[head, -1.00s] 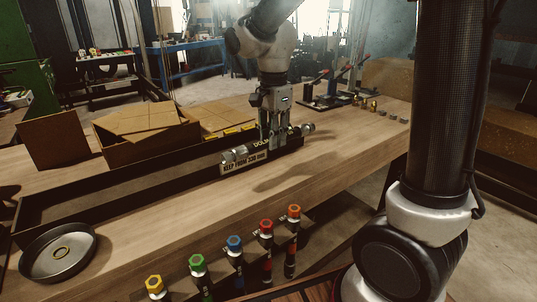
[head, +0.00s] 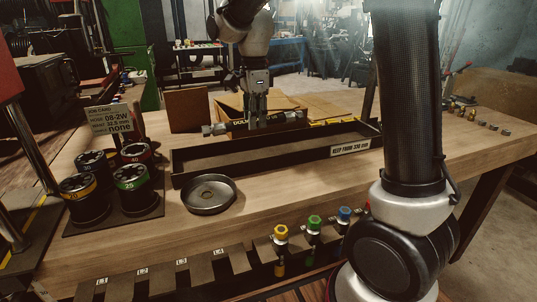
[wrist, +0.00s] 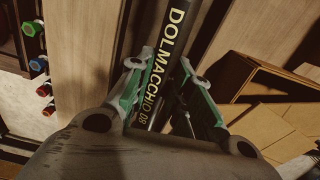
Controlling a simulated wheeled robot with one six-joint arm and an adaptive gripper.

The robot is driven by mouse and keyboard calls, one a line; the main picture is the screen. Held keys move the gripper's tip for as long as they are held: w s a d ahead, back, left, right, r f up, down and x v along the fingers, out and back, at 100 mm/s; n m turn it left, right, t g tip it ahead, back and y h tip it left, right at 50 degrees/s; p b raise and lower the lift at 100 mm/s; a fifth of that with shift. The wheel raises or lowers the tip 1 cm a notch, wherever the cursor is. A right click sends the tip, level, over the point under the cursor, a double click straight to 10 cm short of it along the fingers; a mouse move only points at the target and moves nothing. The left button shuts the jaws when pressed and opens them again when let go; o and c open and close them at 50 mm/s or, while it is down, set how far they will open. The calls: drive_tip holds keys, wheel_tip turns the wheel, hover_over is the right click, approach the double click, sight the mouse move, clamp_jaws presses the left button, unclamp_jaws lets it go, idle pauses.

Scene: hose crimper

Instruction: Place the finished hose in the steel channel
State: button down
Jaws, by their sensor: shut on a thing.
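The finished hose (head: 241,125) is dark with metal end fittings; its left fitting (head: 214,129) shows in the head view. My gripper (head: 257,122) is shut around its middle. It holds the hose roughly lengthwise with the channel, above or near its back edge; the height is unclear. In the wrist view the hose (wrist: 172,35) shows yellow lettering and runs between my gripper's fingers (wrist: 160,95). The long dark channel (head: 206,172) lies on the bench with a "KEEP FROM 330 mm" label at its front right. The part of its floor that shows looks empty.
Cardboard boxes (head: 300,103) stand behind the channel. A round metal dish (head: 209,195) sits in front of it. Dark marked cylinders (head: 131,185) and a job card (head: 111,119) are at left. Colour-capped hoses (head: 281,235) hang at the bench's front edge.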

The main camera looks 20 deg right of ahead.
drive_tip(key=shift+m, duration=0.3)
drive_tip(key=f, duration=0.5)
drive_tip(key=shift+a+f, duration=0.35)
drive_tip(key=shift+f, duration=2.1)
drive_tip(key=c, duration=1.3)
unclamp_jaws()
drive_tip(key=shift+f, duration=0.15)
